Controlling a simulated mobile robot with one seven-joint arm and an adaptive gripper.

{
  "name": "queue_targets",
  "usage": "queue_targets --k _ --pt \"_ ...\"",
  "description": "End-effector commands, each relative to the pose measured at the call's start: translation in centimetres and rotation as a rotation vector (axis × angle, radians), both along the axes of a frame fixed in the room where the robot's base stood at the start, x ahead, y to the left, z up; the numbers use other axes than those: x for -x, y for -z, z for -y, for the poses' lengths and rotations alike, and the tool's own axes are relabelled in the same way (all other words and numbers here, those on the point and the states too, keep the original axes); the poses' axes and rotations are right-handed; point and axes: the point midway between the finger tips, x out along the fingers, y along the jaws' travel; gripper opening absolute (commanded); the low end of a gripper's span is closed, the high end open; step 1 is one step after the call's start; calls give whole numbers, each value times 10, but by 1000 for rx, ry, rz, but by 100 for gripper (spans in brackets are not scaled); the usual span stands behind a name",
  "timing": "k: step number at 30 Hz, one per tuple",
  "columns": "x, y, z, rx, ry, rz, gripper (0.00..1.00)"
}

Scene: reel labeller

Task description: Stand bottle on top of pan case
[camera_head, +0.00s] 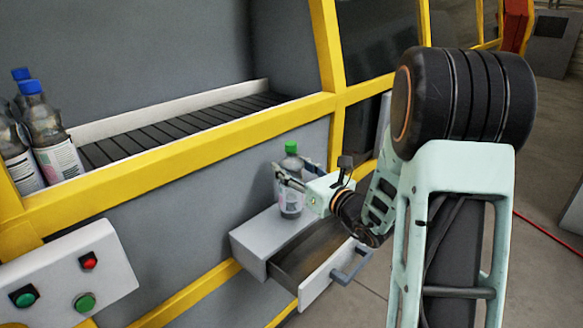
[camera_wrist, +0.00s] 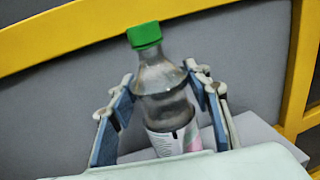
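The bottle (camera_head: 291,197) is clear, with a green cap and a pale pink and white label. It is upright on or just over the top of the grey pan case (camera_head: 254,243), and I cannot tell whether its base touches. My gripper (camera_head: 287,178) reaches it from the right. In the wrist view, the bottle (camera_wrist: 166,98) is between the two blue-padded fingers of my gripper (camera_wrist: 162,97). Both pads appear to press on its sides. Its lower end is hidden by the gripper body.
The case's drawer (camera_head: 320,262) is pulled out, with its handle toward the lower right. A yellow-framed machine with a roller conveyor (camera_head: 180,128) stands behind. Blue-capped bottles (camera_head: 50,135) stand at the left. A button panel (camera_head: 68,272) is at lower left.

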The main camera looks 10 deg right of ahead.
Motion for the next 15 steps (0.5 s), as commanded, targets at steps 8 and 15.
queue_targets --k 8,15 --pt "0 0 0 0 0 -1 62" --pt "0 -4 0 0 0 -1 62"
